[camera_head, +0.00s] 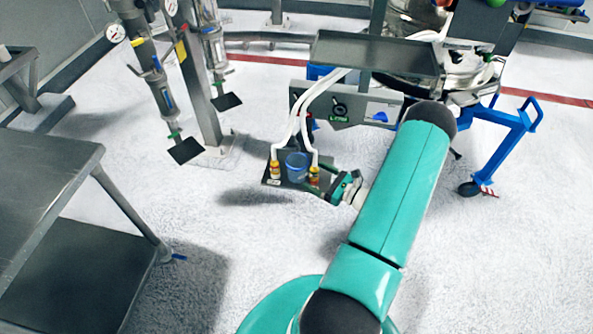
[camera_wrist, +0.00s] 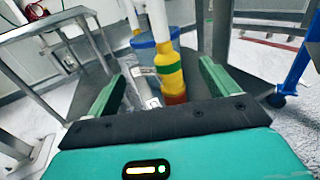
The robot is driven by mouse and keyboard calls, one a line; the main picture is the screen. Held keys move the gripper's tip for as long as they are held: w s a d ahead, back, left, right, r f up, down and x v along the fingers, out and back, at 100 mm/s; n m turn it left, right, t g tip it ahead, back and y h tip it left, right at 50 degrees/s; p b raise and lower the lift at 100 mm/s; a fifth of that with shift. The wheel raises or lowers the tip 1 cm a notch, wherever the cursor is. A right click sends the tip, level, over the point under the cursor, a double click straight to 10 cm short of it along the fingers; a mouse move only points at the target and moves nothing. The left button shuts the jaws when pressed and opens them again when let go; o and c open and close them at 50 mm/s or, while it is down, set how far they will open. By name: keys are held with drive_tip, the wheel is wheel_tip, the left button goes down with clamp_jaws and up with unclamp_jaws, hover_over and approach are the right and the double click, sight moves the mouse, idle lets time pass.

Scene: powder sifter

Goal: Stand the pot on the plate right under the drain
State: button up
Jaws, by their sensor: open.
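A blue pot (camera_head: 297,167) stands upright on a small dark plate (camera_head: 271,182), between two yellow bottles. In the wrist view the blue pot (camera_wrist: 143,42) is partly hidden behind the nearer yellow bottle (camera_wrist: 168,65), which has a green band and an orange base. My gripper (camera_head: 319,180) is open beside the right yellow bottle (camera_head: 315,175). In the wrist view my gripper's (camera_wrist: 163,72) fingers are apart on either side of that bottle, with gaps showing. White hoses (camera_head: 301,124) come down to the bottles. I cannot tell which outlet is the drain.
Two upright tubes end over dark plates, a nearer plate (camera_head: 186,151) and a farther one (camera_head: 227,102). A grey table (camera_head: 45,190) stands at left. A blue wheeled frame (camera_head: 501,130) is at right. White floor between is clear.

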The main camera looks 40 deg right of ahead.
drive_tip(key=x, duration=0.6)
drive_tip(key=shift+a, duration=0.1)
drive_tip(key=c, duration=1.2)
drive_tip(key=shift+o, duration=0.2)
drive_tip(key=shift+r, duration=0.1)
wheel_tip(320, 180, up, 10)
